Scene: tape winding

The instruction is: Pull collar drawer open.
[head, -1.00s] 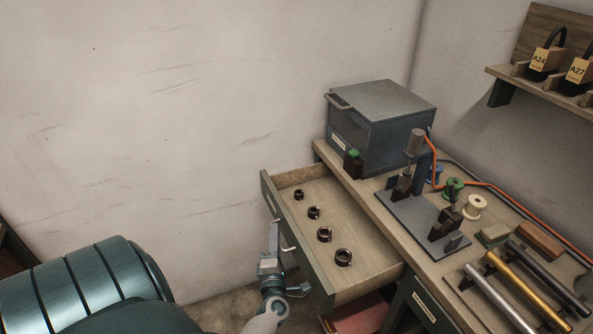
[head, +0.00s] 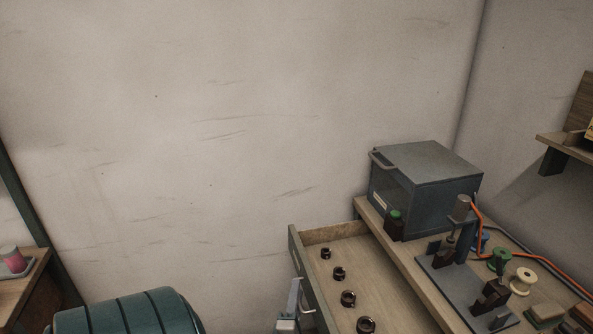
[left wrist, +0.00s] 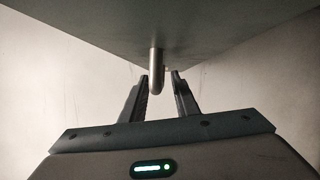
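The collar drawer (head: 332,233) stands pulled out from the bench, with several dark collars (head: 348,298) in a row on its wooden floor. Its near end is cut off by the bottom of the head view. The drawer's handle (head: 307,300) is on its front panel; it also shows in the left wrist view (left wrist: 156,72). My left gripper (head: 297,288) is at this handle, outside the drawer front. In the left wrist view its fingers (left wrist: 160,84) are apart, one on each side of the handle, with a gap visible. My right gripper is not in view.
A grey metal box (head: 430,165) with a handle stands on the bench (head: 385,225) behind the drawer. A fixture (head: 455,275), spools (head: 523,281) and an orange cable (head: 520,250) are to its right. A wall is behind. A wooden surface with a pink item (head: 13,260) is at far left.

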